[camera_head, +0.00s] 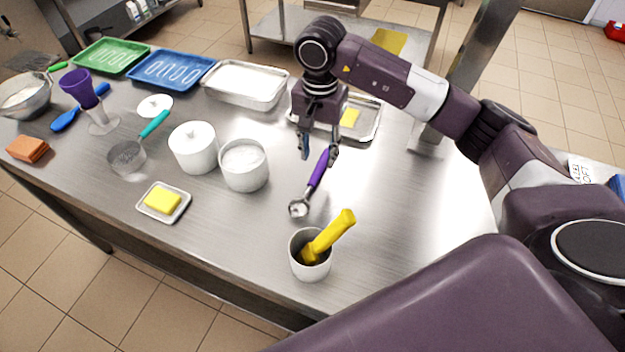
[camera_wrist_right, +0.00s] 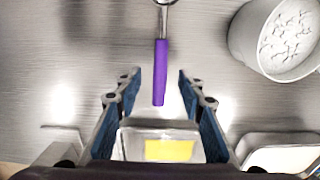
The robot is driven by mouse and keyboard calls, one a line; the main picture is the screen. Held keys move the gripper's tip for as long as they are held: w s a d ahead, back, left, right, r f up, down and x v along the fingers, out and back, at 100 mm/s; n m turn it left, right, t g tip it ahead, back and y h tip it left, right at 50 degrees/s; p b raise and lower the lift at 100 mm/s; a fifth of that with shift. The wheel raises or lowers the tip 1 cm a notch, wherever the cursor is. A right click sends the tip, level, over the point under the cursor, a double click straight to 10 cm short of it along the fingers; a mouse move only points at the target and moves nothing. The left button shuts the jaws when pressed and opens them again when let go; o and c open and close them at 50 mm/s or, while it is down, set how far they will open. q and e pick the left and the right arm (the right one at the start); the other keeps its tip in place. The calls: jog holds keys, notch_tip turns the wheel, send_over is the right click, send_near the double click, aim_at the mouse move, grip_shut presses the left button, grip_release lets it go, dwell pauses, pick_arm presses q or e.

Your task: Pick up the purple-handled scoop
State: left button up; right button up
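The purple-handled scoop (camera_head: 316,176) lies on the steel table, its metal bowl toward the front of the table and its handle toward my right gripper. It also shows in the right wrist view (camera_wrist_right: 160,70), handle end pointing at the gap between my fingers. My right gripper (camera_head: 319,153) is open above the table at the handle's end. In the right wrist view its two blue-padded fingers (camera_wrist_right: 158,100) are spread wide on either side of the handle line, with nothing between them held. My left gripper is not in view.
A white tub (camera_head: 244,178) and a lidded white pot (camera_head: 193,157) stand left of the scoop. A white cup (camera_head: 311,270) with a yellow-handled tool (camera_head: 330,235) stands in front. A metal tray (camera_head: 368,122) with a yellow block lies behind the gripper. Table right of the scoop is clear.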

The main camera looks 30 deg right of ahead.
aim_at(319, 168)
jog(key=shift+f, duration=0.35)
jog(key=f+p, duration=0.1)
jog(key=f, duration=0.1)
jog(key=f+p, duration=0.1)
jog(key=f, duration=0.1)
jog(key=shift+w+d+f+p, duration=0.15)
jog(key=shift+w+f+p, duration=0.05)
jog(key=shift+p, duration=0.15)
jog(key=shift+f, duration=0.25)
grip_shut()
